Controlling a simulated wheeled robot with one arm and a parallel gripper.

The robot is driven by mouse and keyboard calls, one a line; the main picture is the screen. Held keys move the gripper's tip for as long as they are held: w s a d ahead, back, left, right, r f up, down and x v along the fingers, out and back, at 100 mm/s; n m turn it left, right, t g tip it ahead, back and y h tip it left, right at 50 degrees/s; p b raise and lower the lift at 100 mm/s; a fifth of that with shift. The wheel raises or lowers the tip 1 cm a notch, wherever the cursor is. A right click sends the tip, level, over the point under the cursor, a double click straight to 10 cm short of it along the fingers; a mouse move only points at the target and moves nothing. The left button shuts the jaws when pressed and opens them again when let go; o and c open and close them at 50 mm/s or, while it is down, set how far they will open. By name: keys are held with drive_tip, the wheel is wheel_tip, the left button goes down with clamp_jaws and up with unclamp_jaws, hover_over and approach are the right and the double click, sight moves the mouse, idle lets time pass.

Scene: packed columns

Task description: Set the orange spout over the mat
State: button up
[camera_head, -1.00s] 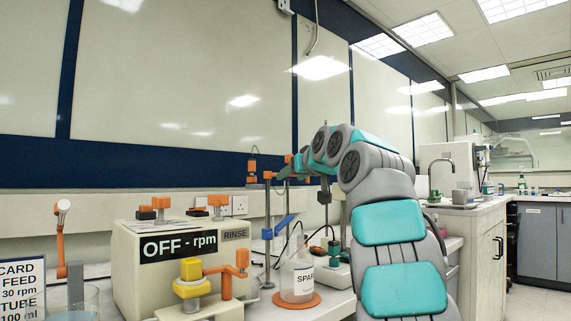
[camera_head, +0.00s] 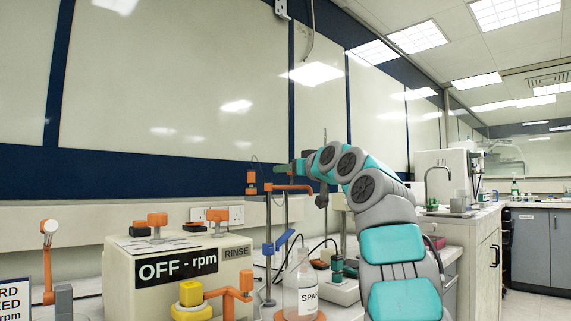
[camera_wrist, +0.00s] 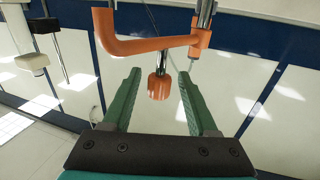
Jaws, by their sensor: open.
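An orange angled arm with a hanging knob, which looks like the spout, is on a metal rod; it spans the top of the wrist view (camera_wrist: 140,46). In the head view it is the thin orange bar (camera_head: 290,188) above the bench. My gripper (camera_wrist: 155,80) is open, its green fingers on either side of the orange knob (camera_wrist: 158,86); whether they touch it I cannot tell. In the head view my gripper (camera_head: 288,168) is small, just above the bar.
The cream OFF - rpm machine (camera_head: 120,285) stands left of the stand, with a yellow block (camera_head: 190,293) and another orange bent piece (camera_head: 235,290) in front. A blue clamp (camera_head: 284,240) and a small stirrer-like device (camera_head: 340,285) stand near the bottle. A wall is behind.

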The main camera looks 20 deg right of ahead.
drive_tip(key=shift+w+p, duration=0.45)
drive_tip(key=shift+w, duration=0.8)
clamp_jaws()
idle(0.4)
